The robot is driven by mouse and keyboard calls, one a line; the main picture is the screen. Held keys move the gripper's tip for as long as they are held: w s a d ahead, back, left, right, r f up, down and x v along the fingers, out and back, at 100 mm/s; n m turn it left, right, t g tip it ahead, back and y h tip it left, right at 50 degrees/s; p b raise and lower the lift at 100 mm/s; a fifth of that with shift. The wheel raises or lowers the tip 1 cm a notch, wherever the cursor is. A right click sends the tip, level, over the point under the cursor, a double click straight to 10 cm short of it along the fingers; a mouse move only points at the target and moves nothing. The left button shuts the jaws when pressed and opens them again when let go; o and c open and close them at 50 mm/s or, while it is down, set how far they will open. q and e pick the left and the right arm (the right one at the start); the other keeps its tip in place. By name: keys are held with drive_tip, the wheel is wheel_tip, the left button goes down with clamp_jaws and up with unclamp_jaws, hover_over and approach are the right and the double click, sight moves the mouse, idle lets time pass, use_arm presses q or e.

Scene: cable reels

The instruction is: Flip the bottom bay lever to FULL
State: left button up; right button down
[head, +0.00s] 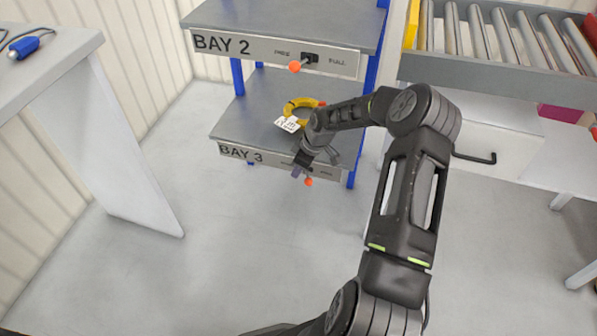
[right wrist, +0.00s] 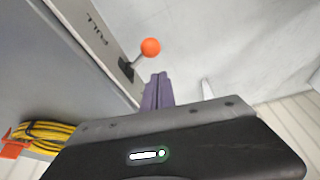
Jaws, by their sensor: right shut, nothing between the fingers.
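The bottom bay is the shelf marked BAY 3 (head: 240,153). Its lever has an orange knob (head: 308,182), which also shows in the right wrist view (right wrist: 150,47). There the lever juts out from the plate below the FULL label (right wrist: 97,30); I cannot tell for sure which side it leans to. My right gripper (head: 296,172) is shut and empty, just left of the knob in the head view. In the wrist view its purple fingertips (right wrist: 157,90) are close to the lever, apart from the knob in the picture. My left gripper is not in view.
A yellow cable coil (head: 299,104) with a white tag lies on the bottom shelf. The BAY 2 lever (head: 295,67) above points left. A white table (head: 130,150) stands left, a roller conveyor (head: 500,45) right. The floor in front is clear.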

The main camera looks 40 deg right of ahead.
drive_tip(key=shift+w, duration=0.45)
wheel_tip(320, 180, up, 12)
drive_tip(key=p, duration=0.3)
drive_tip(key=shift+f+p, duration=0.15)
drive_tip(key=shift+p, duration=0.15)
idle(0.6)
